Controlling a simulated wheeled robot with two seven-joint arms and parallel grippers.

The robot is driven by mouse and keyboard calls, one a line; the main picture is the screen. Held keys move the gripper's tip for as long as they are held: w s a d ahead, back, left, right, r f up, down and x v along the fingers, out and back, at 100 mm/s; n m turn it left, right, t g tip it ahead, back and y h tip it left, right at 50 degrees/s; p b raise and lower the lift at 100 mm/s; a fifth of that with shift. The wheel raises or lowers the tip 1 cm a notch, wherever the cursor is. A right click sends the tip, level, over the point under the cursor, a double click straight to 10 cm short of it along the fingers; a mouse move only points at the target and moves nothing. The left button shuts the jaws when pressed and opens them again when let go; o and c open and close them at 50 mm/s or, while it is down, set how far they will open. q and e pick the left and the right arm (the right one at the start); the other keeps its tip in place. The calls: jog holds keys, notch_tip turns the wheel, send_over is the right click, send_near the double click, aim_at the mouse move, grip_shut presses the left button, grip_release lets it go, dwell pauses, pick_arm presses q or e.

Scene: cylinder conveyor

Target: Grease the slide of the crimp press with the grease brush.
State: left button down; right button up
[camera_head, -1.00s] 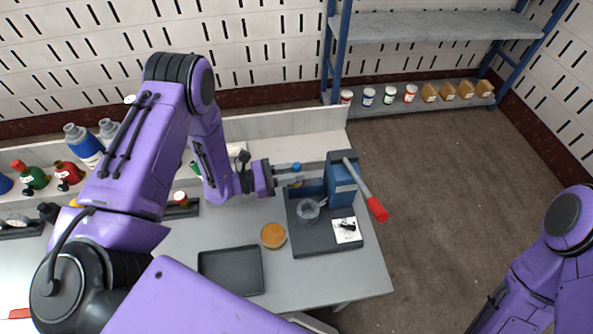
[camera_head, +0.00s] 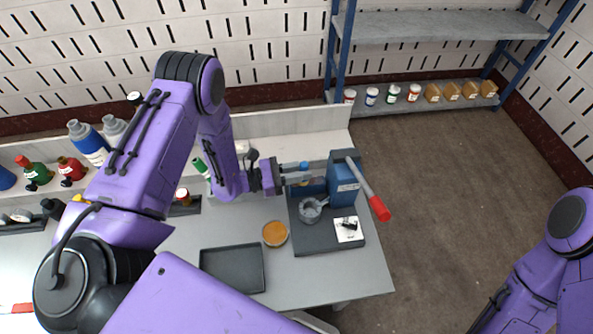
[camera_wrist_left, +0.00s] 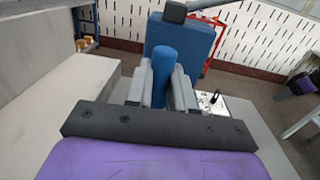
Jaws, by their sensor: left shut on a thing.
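The crimp press (camera_head: 343,185) is a blue block on a dark base plate (camera_head: 325,238), with a grey lever ending in a red grip (camera_head: 379,208). My left gripper (camera_head: 300,175) is beside the press, at its left. It is shut on an upright blue cylinder, which looks like the handle of the grease brush (camera_wrist_left: 165,68), between the fingers in the left wrist view. The brush's lower end and bristles are hidden. The slide cannot be made out clearly, and contact with it cannot be told. My right arm shows at the lower right; its gripper is out of view.
A round orange-brown tin (camera_head: 275,233) and an empty dark tray (camera_head: 232,268) are on the table. A grey cup (camera_head: 311,210) and a white card (camera_head: 348,229) are on the press base. Bottles (camera_head: 88,140) stand at the left. A shelf (camera_head: 440,27) stands behind.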

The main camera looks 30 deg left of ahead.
pick_arm(q)
jog(key=shift+w+d, duration=0.3)
jog(key=shift+d, duration=0.1)
jog(key=shift+w+d, duration=0.15)
jog(key=shift+d, duration=0.75)
jog(key=shift+w+d+b, duration=0.2)
jog(key=shift+d+b, duration=0.1)
jog(key=shift+d, duration=0.1)
jog(key=shift+w+d+f, duration=0.15)
jog(key=shift+w+d, duration=0.05)
jog(key=shift+w, duration=0.2)
jog(key=shift+w+d+f, duration=0.15)
jog(key=shift+w, duration=0.2)
jog(key=shift+s+r, duration=0.1)
jog(key=shift+s, duration=0.1)
jog(key=shift+w+r+p, duration=0.1)
jog(key=shift+r+p, duration=0.3)
notch_tip(320, 180, up, 8)
jog(key=p, duration=0.7)
jog(key=shift+r, duration=0.15)
jog(key=shift+a, duration=0.1)
